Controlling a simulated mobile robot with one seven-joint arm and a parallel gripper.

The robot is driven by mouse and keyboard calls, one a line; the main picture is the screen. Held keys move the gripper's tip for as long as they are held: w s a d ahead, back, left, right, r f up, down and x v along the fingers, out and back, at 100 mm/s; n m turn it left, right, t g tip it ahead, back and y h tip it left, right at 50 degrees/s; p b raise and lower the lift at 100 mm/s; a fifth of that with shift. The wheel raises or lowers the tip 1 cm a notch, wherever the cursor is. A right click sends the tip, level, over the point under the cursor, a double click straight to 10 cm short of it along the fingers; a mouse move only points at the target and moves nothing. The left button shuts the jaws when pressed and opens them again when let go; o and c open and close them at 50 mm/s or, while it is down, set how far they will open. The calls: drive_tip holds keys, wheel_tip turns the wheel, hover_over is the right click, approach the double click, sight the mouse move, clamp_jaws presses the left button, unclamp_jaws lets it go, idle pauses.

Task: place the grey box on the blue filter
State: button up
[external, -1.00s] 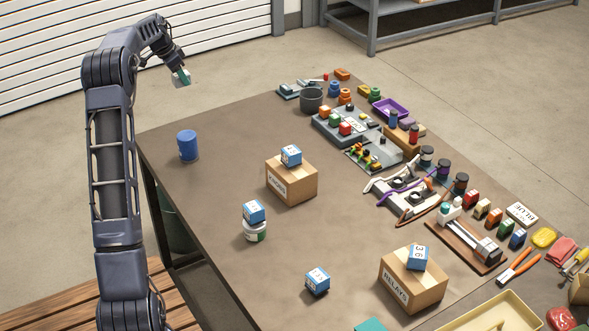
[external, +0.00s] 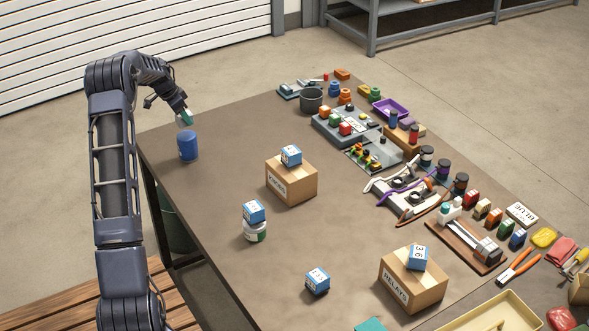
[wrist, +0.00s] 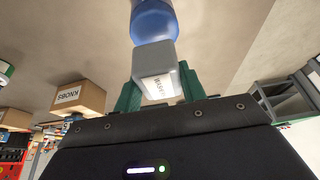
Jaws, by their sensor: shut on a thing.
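The blue filter (external: 188,147) is a blue cylinder standing upright near the table's far left corner. My gripper (external: 185,118), with green fingers, points down just above it and is shut on the grey box. In the wrist view, the grey box (wrist: 152,62) sits between my green fingers (wrist: 158,92), with a white label facing the camera. The blue filter (wrist: 153,22) shows just beyond the box. In the external view the box is mostly hidden by the fingers. I cannot tell whether it touches the filter's top.
A cardboard box (external: 291,183) with a small blue box on it stands to the right. A white jar (external: 255,231) topped by another blue box stands nearer the camera. The tabletop around the filter is clear. Several tools and parts line the table's far right side.

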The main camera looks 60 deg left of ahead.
sight(185, 125)
drive_tip(key=shift+f, duration=2.1)
drive_tip(key=shift+f, duration=0.1)
drive_tip(key=o, duration=1)
drive_tip(key=shift+o, duration=0.2)
drive_tip(key=v, duration=1.2)
